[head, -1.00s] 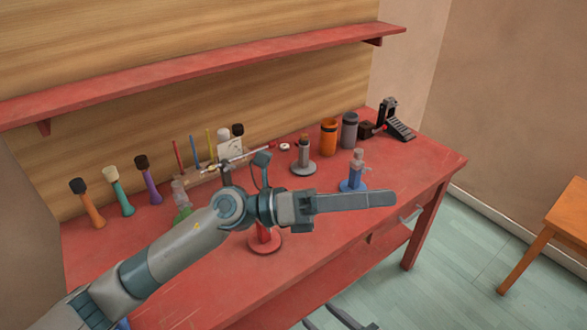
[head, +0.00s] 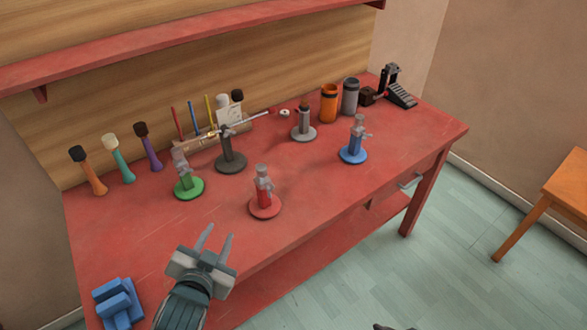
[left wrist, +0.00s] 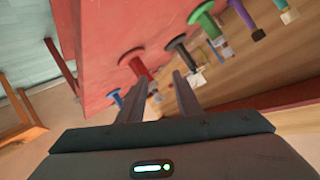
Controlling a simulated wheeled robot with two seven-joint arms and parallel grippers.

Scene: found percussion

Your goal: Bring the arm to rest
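My left gripper (head: 214,242) is above the front left part of the red table (head: 330,195) in the head view. Its two fingers stand apart with nothing between them, and they point away toward the back of the table. In the left wrist view the two fingers (left wrist: 156,95) also show apart and empty. The red-based stand (head: 264,200) is beyond the fingertips and to their right, not touched. My right gripper does not show clearly; only a small dark part is at the bottom edge of the head view.
Green (head: 188,187), dark (head: 231,160), grey (head: 303,130) and blue (head: 352,152) stands are spread over the table. A blue block (head: 118,303) is left of my gripper. Mallets (head: 118,160) and cups (head: 328,106) line the back. A shelf (head: 200,42) overhangs. The front middle is clear.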

